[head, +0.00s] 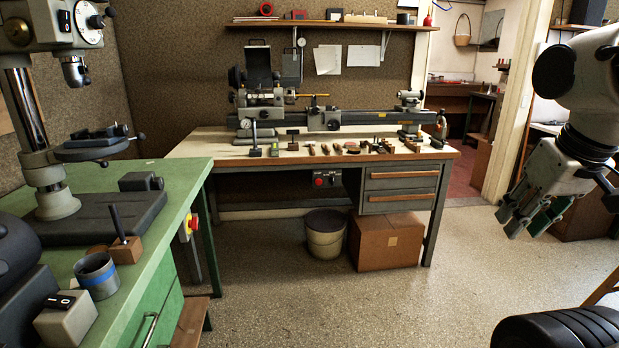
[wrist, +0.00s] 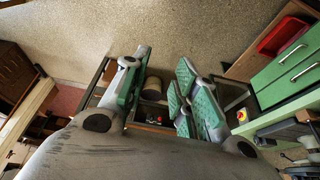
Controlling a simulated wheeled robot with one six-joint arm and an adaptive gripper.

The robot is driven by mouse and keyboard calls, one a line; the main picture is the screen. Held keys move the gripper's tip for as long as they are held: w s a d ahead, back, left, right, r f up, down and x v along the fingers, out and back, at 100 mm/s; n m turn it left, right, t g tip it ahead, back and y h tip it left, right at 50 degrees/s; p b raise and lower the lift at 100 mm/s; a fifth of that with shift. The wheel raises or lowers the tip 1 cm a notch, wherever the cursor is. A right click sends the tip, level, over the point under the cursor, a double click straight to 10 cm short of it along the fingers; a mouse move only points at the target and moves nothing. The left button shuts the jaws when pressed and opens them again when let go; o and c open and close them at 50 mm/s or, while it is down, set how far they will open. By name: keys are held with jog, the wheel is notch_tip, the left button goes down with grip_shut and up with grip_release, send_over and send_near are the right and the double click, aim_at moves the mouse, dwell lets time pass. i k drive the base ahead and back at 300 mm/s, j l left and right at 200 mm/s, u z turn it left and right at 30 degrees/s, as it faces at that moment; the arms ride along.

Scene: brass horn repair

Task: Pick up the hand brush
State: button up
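I cannot pick out the hand brush for sure in either view. Several small tools and blocks, some with wooden parts, lie in a row along the front of the lathe bench (head: 200,145) in the head view, too small to tell apart. My gripper (head: 530,212) hangs in the air at the right of the head view, well apart from that bench. In the wrist view my gripper (wrist: 163,82) has its green-padded fingers spread, with nothing between them. The gripper is open and empty.
A green bench (head: 180,180) with a drill press (head: 48,190), a blue-banded cup (head: 97,274) and a wooden block with an upright dark handle (head: 125,248) stands at left. A bucket (head: 325,240) and cardboard box (head: 388,243) sit under the lathe bench. The floor before it is clear.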

aim_at(362, 144)
jog(key=i, duration=1.1)
jog(key=i+j+z, duration=0.15)
jog(key=i, duration=1)
jog(key=i+z, duration=0.15)
jog(key=i, duration=0.25)
jog(key=i+j+z, duration=0.2)
jog(key=i, duration=0.2)
